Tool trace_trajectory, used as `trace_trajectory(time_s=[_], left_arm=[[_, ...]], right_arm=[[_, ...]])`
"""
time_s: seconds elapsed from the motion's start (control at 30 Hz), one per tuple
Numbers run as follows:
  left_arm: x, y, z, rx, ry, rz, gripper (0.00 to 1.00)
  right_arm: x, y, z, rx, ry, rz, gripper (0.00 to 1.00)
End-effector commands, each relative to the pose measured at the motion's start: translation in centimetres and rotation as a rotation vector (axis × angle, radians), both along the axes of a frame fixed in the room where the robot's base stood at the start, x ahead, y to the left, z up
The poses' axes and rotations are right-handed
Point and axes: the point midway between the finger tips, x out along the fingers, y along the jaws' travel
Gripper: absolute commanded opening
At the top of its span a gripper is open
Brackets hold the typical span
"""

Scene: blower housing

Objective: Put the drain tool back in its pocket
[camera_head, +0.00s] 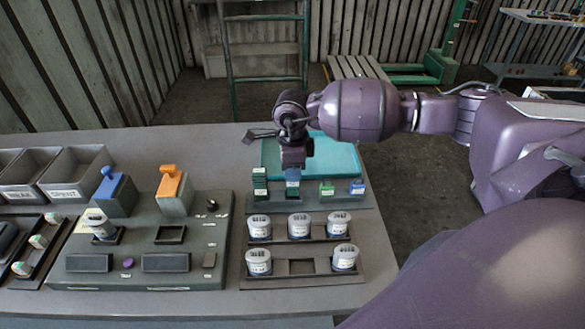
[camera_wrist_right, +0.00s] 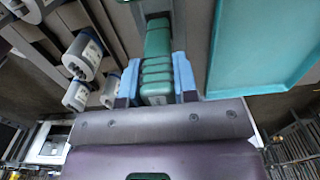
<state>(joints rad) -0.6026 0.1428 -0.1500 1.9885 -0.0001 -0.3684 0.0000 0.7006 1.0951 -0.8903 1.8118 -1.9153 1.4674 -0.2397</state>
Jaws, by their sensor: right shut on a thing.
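My right gripper (camera_head: 292,174) is over the dark rack at the front edge of the teal tray, pointing down. In the right wrist view its two light blue fingers (camera_wrist_right: 157,82) are shut on a green ribbed handle (camera_wrist_right: 157,68), which I take to be the drain tool. In the head view the gripper hides most of this tool, and I cannot tell whether its lower end is in a pocket. The rack (camera_head: 340,203) also holds a dark green ribbed piece (camera_head: 260,184) on the left, a green piece (camera_head: 327,188) and a blue piece (camera_head: 357,188) on the right. My left gripper is not in view.
The teal tray (camera_head: 345,158) lies right behind the rack. Several white jars (camera_head: 299,226) stand in holders in front. A control panel with a blue switch (camera_head: 109,184) and an orange switch (camera_head: 169,182) is to the left, with grey bins (camera_head: 76,176) beyond.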

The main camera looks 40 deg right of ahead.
Motion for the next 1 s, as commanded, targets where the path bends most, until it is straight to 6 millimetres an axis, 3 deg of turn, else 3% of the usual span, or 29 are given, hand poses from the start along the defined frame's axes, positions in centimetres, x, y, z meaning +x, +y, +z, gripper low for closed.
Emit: trace_trajectory(time_s=[1.0], left_arm=[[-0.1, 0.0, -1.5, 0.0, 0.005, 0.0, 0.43]], right_arm=[[0.0, 0.0, -1.6, 0.0, 0.0, 0.0, 0.12]])
